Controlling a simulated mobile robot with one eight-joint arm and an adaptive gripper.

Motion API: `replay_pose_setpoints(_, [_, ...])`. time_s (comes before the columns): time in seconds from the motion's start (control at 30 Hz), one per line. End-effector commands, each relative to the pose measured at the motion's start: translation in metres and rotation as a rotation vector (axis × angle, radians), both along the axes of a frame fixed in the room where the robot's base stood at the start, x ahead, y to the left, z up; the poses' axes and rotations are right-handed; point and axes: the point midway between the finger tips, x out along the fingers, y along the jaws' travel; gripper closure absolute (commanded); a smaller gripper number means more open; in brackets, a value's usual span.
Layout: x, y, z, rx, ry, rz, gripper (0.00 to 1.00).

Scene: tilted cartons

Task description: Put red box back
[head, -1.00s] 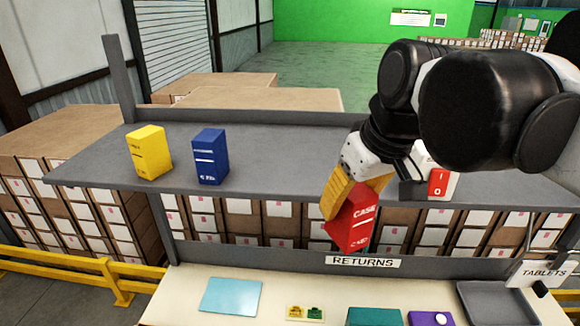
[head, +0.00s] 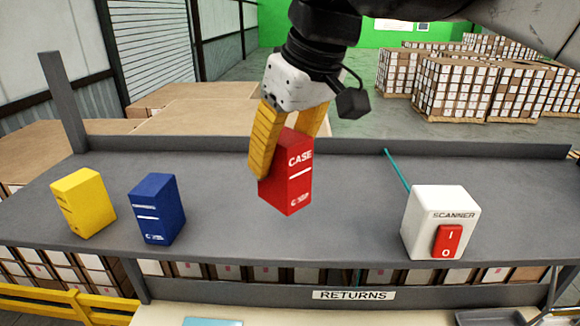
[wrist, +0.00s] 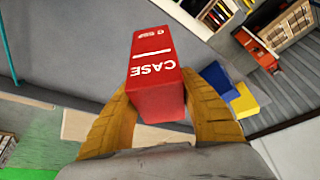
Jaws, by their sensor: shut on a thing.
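The red box (head: 287,176), marked CASE, hangs in my gripper (head: 288,150) above the grey shelf (head: 330,225). The yellow fingers are shut on its upper part from both sides. The box is slightly tilted, and its lower end appears clear of the shelf. In the wrist view the red box (wrist: 155,78) sits between both yellow fingers (wrist: 160,108), its label facing up in the picture. The blue box (head: 157,208) and the yellow box (head: 84,203) stand on the shelf to the left of the red box.
A white scanner (head: 440,222) with a red switch stands on the shelf at the right, a teal cable behind it. The shelf has a raised back edge (head: 220,143). A RETURNS sign (head: 353,295) is below its front edge. Shelf between blue box and scanner is bare.

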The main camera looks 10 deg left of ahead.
Motion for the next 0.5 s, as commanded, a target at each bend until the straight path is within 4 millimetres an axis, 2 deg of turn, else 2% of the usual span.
replay_pose_setpoints(0.1, [0.004, 0.031, -0.015, 0.0, -0.002, 0.006, 0.92])
replay_pose_setpoints(0.3, [0.012, 0.076, -0.043, 0.0, -0.002, 0.004, 0.92])
replay_pose_setpoints(0.5, [0.015, 0.095, -0.057, 0.0, 0.0, 0.001, 0.92])
